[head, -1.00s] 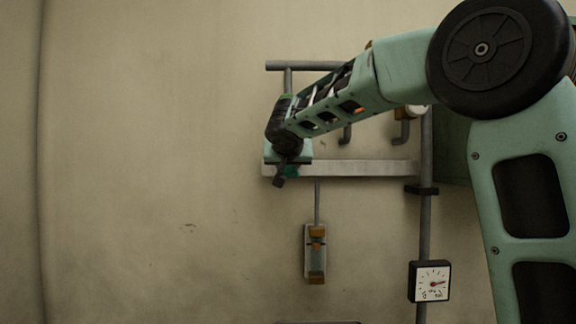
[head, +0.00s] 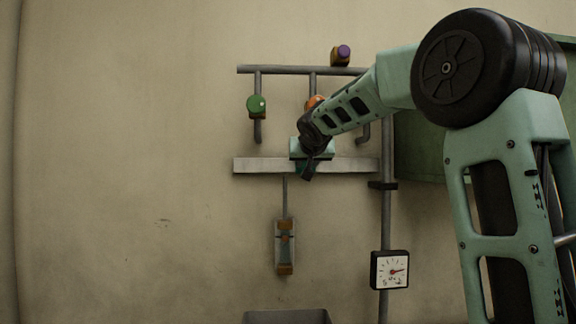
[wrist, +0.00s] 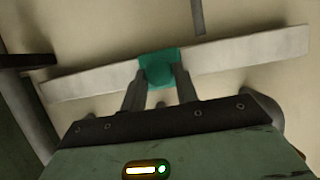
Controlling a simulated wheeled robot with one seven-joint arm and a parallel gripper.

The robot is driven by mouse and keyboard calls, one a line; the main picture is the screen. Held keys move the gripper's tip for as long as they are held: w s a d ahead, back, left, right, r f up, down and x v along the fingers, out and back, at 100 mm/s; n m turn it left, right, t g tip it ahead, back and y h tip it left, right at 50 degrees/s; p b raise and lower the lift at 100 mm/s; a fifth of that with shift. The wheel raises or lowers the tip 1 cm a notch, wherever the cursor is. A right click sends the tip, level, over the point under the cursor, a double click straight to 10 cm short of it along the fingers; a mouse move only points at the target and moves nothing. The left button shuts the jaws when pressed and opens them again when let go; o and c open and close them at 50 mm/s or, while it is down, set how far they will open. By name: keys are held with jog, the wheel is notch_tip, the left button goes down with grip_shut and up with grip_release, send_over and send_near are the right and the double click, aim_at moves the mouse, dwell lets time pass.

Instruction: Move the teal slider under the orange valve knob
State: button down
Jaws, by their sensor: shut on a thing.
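The teal slider (head: 305,168) sits on a pale horizontal rail (head: 255,165), mostly hidden behind my gripper in the head view. My gripper (head: 308,172) is shut on it. In the wrist view the two fingers (wrist: 159,78) stand one on each side of the teal slider (wrist: 158,62), which is still on the rail (wrist: 90,82). The orange valve knob (head: 314,101) is above the rail, partly covered by my arm. The slider appears below the knob and slightly to its left.
A green knob (head: 257,104) is on the left pipe, and a purple-tipped knob (head: 342,53) is above the top pipe (head: 280,70). Below the rail hang a small bracketed device (head: 285,247) and a square gauge (head: 390,269). A bin (head: 287,317) shows at the bottom.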

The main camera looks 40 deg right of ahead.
jog(key=shift+s+d, duration=0.6)
jog(key=shift+d, duration=0.25)
jog(key=c, duration=1.1)
grip_release()
jog(key=b+v, duration=0.6)
jog(key=v, duration=1.1)
jog(key=shift+s+a+r, duration=0.1)
jog(key=shift+s, duration=0.05)
